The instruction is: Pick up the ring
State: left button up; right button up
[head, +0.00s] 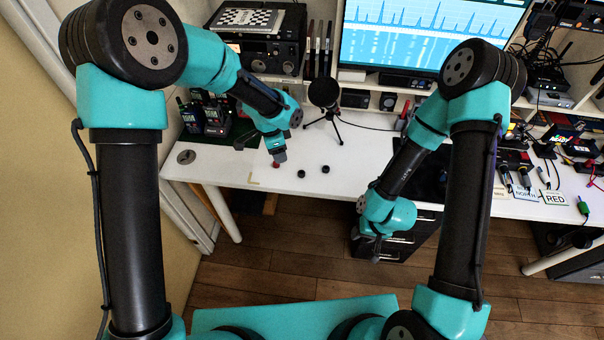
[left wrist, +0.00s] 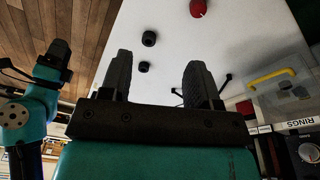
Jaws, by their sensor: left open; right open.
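A small red round piece (left wrist: 198,8) lies on the white desk, at the top of the left wrist view. Two small black round pieces, one (left wrist: 149,38) and another (left wrist: 144,67), lie nearby; I cannot tell whether any of these is the ring. In the head view the red piece (head: 276,165) is just below my left gripper (head: 280,155), with the black pieces (head: 301,173) to its right. My left gripper is open and empty, its fingers (left wrist: 158,62) apart above the desk. My right gripper (head: 376,249) is open and empty, in front of the desk edge.
A clear box with a yellow handle (left wrist: 272,78) stands by a "RINGS" label (left wrist: 296,124). A microphone on a tripod (head: 324,95) stands behind the black pieces. A monitor (head: 430,35) and radio gear line the back. The desk front is mostly clear.

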pick_arm(q)
jog(key=d+r+m+y, duration=0.1)
jog(key=d+r+m, duration=0.3)
jog(key=d+r, duration=0.2)
jog(key=shift+d+y, duration=0.2)
jog(key=shift+y, duration=0.1)
jog(key=shift+w, duration=0.1)
send_over(300, 172)
notch_tip(300, 172, down, 12)
jog(key=shift+w+a+r, duration=0.1)
jog(key=shift+w, duration=0.05)
jog(key=shift+f, duration=0.2)
jog(key=shift+s+f, duration=0.15)
jog(key=shift+f, duration=1.15)
jog(key=shift+s+f, duration=0.1)
jog(key=shift+f, duration=1.15)
jog(key=shift+c, duration=0.2)
